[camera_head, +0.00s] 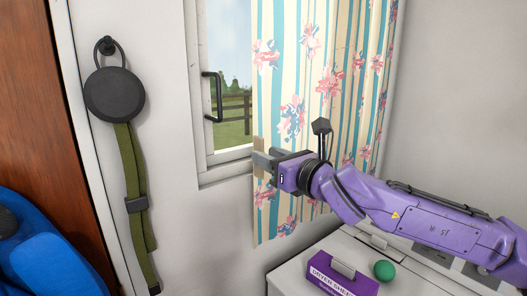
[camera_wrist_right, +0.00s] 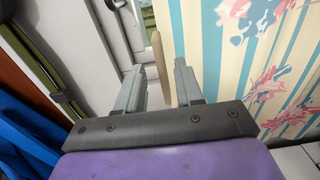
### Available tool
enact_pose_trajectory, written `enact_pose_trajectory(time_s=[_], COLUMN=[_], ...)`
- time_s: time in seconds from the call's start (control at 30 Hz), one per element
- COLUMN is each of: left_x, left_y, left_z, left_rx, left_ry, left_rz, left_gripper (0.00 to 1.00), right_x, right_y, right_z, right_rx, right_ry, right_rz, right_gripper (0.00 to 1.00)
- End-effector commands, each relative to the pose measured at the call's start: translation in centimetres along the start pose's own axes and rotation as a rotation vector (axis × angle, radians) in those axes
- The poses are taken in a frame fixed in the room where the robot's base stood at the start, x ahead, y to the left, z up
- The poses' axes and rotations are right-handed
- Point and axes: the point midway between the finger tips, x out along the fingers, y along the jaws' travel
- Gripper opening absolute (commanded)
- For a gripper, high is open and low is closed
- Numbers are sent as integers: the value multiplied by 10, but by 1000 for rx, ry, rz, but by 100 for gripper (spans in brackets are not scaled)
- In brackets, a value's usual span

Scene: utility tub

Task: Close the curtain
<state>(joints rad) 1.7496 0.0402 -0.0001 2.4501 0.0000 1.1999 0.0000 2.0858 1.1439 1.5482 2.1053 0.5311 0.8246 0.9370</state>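The curtain (camera_head: 290,90), cream and blue striped with pink flowers, hangs over the right part of the window (camera_head: 228,80). The left part of the window is uncovered. A tan strip (camera_head: 259,150) shows at the curtain's left edge. My right gripper (camera_head: 264,161) is at this edge. In the right wrist view, the two fingers of my right gripper (camera_wrist_right: 160,72) are apart, with the tan strip (camera_wrist_right: 157,48) between them and a gap visible beside it. The curtain (camera_wrist_right: 225,55) is to the right of the fingers there. My left gripper is not in view.
A black window handle (camera_head: 214,97) sticks out left of the curtain. A dark round holder with a green strap (camera_head: 133,180) hangs on the wall. Below my right arm, a white surface (camera_head: 290,274) bears a purple box (camera_head: 335,281) and a green ball (camera_head: 384,270).

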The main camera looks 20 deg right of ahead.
Motion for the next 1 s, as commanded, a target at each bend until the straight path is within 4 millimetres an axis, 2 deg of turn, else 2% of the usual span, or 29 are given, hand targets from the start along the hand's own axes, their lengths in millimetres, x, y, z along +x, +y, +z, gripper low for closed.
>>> enact_pose_trajectory(time_s=[0.1, 0.2, 0.47, 0.5, 0.57, 0.6, 1.0], left_x=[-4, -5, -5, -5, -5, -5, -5], left_y=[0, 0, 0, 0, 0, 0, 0], left_z=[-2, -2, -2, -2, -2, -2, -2], left_rx=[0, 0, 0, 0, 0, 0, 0], left_ry=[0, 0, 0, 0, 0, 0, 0], left_rz=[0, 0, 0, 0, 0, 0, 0], left_gripper=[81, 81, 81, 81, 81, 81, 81], right_x=[17, 24, 25, 25, 25, 25, 25], right_y=[0, -1, -2, -2, -2, -2, -2], right_z=[1, 1, 0, 0, 0, 0, 0], right_rx=[0, -1, -1, -1, -1, -1, -2], right_ry=[1, 0, 0, 0, 0, 0, -1], right_rz=[0, -1, -3, -4, -4, -4, -5], right_gripper=[36, 36, 36, 23, 4, 0, 0])
